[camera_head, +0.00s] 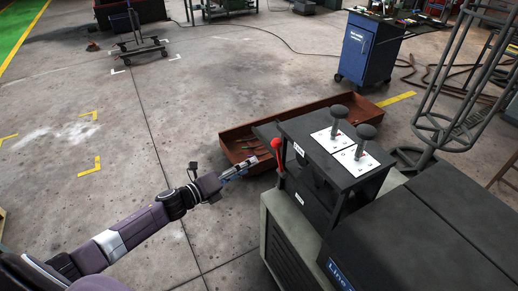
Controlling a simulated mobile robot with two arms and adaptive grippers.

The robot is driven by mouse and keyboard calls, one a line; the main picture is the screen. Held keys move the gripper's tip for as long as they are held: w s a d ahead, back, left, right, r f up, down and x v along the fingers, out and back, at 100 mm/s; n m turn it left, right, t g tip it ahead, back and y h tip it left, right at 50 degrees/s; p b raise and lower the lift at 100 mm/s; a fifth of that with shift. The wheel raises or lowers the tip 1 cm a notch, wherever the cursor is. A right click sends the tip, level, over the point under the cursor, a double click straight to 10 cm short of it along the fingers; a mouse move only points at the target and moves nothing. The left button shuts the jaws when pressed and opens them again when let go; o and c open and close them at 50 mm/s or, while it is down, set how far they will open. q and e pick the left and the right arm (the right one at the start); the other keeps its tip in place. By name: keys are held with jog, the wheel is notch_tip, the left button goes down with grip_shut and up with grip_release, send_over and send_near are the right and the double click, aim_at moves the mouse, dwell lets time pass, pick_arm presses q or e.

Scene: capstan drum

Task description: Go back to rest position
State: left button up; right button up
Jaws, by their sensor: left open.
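My left arm comes in from the lower left, stretched toward the middle of the picture. My left gripper (246,167) is open and holds nothing. It is just left of the red-knobbed lever (277,147) on the side of the dark control box (322,164), apart from it as far as I can tell. The lever stands about upright. My right gripper is not in the picture.
A rusty open tray (300,117) lies on the floor behind the gripper. The dark machine housing (430,245) fills the lower right. A blue cabinet (368,50), a wire cage stand (455,85) and a wheeled stand (138,47) are farther back. The concrete floor at left is clear.

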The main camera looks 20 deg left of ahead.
pick_arm(q)
jog(key=s+a+f+n+g+y, duration=0.15)
jog(key=s+f+n, duration=0.4)
jog(key=f, duration=0.55)
jog(key=s+a+f+n+g+y, duration=0.1)
jog(key=s+f+n+g+y, duration=0.15)
jog(key=s+f+n, duration=0.6)
jog(key=s+a+f+n+g+y, duration=0.1)
jog(key=s+a+f+n+y, duration=0.2)
jog(key=f, duration=1)
jog(key=s+d+f+n+g, duration=0.3)
jog(key=s+d+f, duration=0.1)
jog(key=s, duration=0.8)
jog(key=s+d+f+n+g, duration=0.3)
jog(key=s+f, duration=0.4)
jog(key=s, duration=0.5)
jog(key=s+d+f+n+g, duration=0.3)
jog(key=s+d+f, duration=0.2)
jog(key=s, duration=0.7)
jog(key=shift+s+f+n, duration=0.3)
jog(key=shift+f+n, duration=0.1)
jog(key=shift+f, duration=0.05)
